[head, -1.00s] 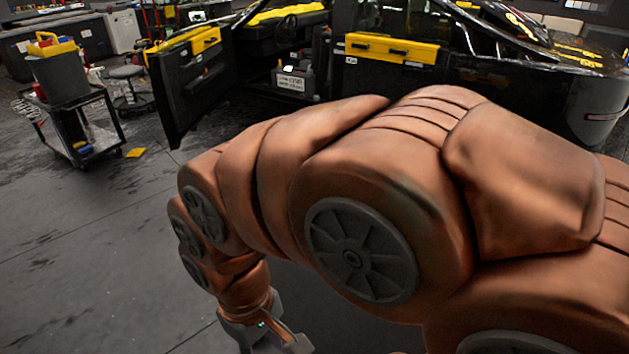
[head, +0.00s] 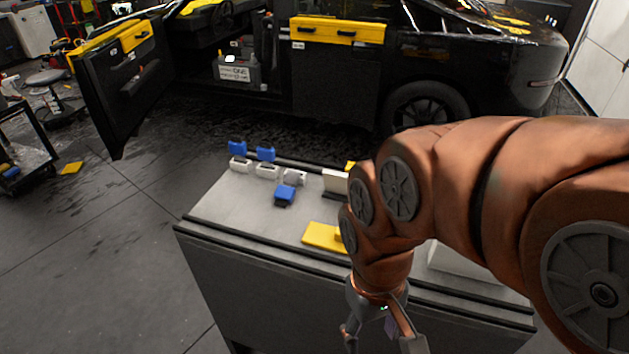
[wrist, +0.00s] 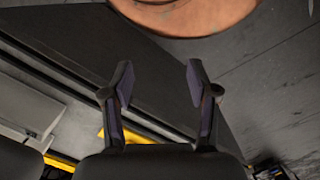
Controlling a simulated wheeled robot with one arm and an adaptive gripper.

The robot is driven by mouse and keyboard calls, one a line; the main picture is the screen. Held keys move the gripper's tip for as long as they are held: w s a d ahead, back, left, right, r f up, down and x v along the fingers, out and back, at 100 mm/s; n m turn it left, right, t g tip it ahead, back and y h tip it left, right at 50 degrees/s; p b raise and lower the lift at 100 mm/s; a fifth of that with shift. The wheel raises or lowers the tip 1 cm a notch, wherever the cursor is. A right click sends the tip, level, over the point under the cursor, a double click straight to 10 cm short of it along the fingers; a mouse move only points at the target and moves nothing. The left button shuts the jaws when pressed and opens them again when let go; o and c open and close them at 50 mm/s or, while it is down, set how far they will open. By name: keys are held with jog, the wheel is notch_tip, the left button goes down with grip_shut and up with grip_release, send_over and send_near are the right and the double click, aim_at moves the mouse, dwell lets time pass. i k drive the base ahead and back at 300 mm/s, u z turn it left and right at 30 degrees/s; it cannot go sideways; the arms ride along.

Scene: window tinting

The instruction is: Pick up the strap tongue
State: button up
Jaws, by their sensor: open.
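My gripper (head: 381,338) hangs in front of the near edge of a grey workbench (head: 225,205), low and right of the bench's middle. In the wrist view, my gripper (wrist: 159,84) is open, with nothing between its two fingers. I cannot say for certain which thing is the strap tongue. A small blue piece with a dark end (head: 286,194) lies on the bench top, apart from my gripper and to its upper left. Several white blocks stand behind it, with blue pieces beyond them at the back edge. My arm hides part of the bench's right side.
A yellow piece (head: 322,236) lies on the bench near my arm. A black car (head: 335,88) with an open door (head: 122,85) stands behind the bench. A cart (head: 22,150) is at the far left.

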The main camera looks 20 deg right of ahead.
aim_at(284, 195)
jog(key=u, duration=1.85)
jog(key=i, duration=2.85)
jog(key=z, duration=3.15)
